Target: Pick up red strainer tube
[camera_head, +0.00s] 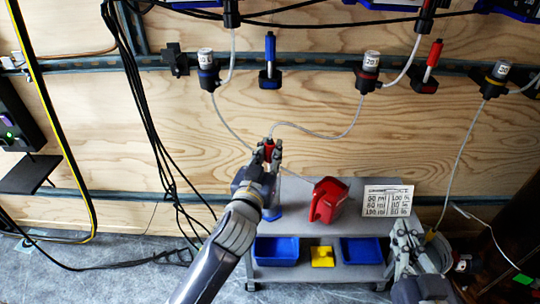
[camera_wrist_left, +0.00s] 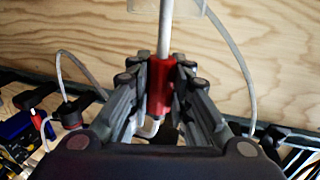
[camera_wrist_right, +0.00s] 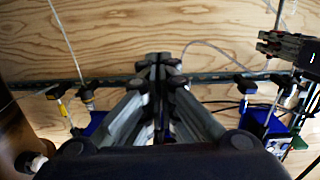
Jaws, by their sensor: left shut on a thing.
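The red strainer tube (camera_head: 268,149) is between the fingers of my left gripper (camera_head: 268,155), in front of the wooden wall and above the cart. In the left wrist view the red tube (camera_wrist_left: 160,85) is clasped between both fingers (camera_wrist_left: 160,78), with a pale pipe running up from its top and a white curved piece below it. A second red-bodied tube (camera_head: 434,55) stands in a black holder on the wall at the upper right. My right gripper (camera_head: 403,235) is low at the right, beside the cart; its fingers (camera_wrist_right: 161,62) are together and hold nothing visible.
A grey cart (camera_head: 318,228) holds a red container (camera_head: 328,200) and a printed card (camera_head: 388,200); blue bins (camera_head: 277,251) and a yellow bin (camera_head: 322,256) are on its lower shelf. Thin hoses hang from capped fittings (camera_head: 206,60) on the wall rail. Black cables (camera_head: 150,130) hang at left.

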